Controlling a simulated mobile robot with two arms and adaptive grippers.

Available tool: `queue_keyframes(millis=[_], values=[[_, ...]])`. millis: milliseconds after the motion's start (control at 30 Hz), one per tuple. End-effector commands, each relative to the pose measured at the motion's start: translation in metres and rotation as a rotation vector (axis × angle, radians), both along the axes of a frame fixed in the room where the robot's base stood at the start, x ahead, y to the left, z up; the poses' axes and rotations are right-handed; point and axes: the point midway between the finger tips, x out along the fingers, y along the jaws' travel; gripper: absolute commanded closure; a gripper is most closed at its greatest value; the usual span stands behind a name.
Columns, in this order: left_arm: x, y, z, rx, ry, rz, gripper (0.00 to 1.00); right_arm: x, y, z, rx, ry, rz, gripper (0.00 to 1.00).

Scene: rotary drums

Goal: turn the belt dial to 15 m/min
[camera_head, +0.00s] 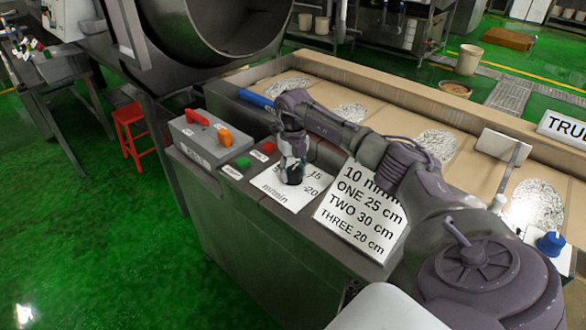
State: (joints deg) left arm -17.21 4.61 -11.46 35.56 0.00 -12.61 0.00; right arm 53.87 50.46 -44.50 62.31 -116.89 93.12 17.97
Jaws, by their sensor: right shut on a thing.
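The belt dial's white scale plate (275,194) lies on top of the grey metal cabinet, marked m/min, with 15 and 20 readable at its right side. My right gripper (292,178) points down over the middle of the plate. It is shut on the dial knob, which is mostly hidden by the fingers, so I cannot tell where the knob points. My right arm comes in from the lower right and crosses above the cabinet. My left gripper is not in view.
A sign (356,210) with lines of text stands right of the plate. A green button (243,163), a red button (268,147) and a grey box (208,138) with red and orange parts sit to the left. A tan belt (400,115) with speckled round patches runs behind. A drum (225,25) hangs above.

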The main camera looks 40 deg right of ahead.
Motion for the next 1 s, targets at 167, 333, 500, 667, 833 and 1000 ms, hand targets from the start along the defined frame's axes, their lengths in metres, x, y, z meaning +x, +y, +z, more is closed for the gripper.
queue_keyframes(millis=[167, 333, 500, 667, 833, 1000], values=[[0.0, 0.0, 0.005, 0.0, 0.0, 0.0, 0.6, 0.0, -0.001, 0.003, -0.001, -0.003, -0.168, 0.87], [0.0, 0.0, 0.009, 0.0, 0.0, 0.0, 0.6, 0.001, -0.002, 0.003, -0.001, -0.004, -0.33, 0.87], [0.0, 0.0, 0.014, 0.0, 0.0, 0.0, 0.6, 0.0, -0.002, 0.003, -0.003, -0.003, -0.491, 0.87], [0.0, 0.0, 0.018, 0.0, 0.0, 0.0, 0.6, 0.001, -0.002, 0.003, -0.001, -0.005, -0.632, 0.87], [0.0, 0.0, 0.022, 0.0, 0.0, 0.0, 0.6, 0.001, -0.002, 0.003, 0.0, -0.005, -0.759, 0.87], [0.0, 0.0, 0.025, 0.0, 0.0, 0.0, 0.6, 0.001, -0.002, 0.003, 0.0, -0.005, -0.854, 0.87]])
